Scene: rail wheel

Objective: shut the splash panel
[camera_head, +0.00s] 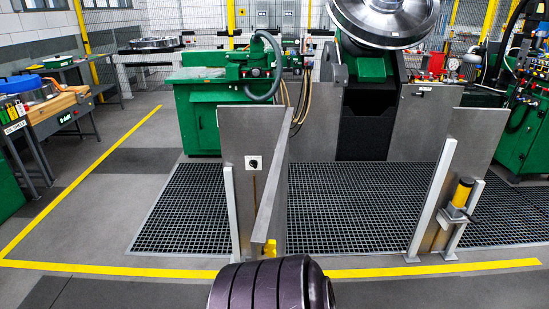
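The splash panel (274,190) is a grey metal sheet left of centre, seen nearly edge-on. It stands swung out toward me, with a yellow piece (270,247) low at its near end. Beside it stands an upright grey panel (238,150) with a small black knob on a white plate (253,163). A wide gap lies between the splash panel and the right-hand post (432,200). Neither of my grippers shows in the head view.
Dark floor grating (345,205) fills the gap. Behind it stand a green machine (200,110) and a large metal wheel (385,18). A workbench (60,105) is at the left. The floor inside the yellow line (90,170) at left is clear.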

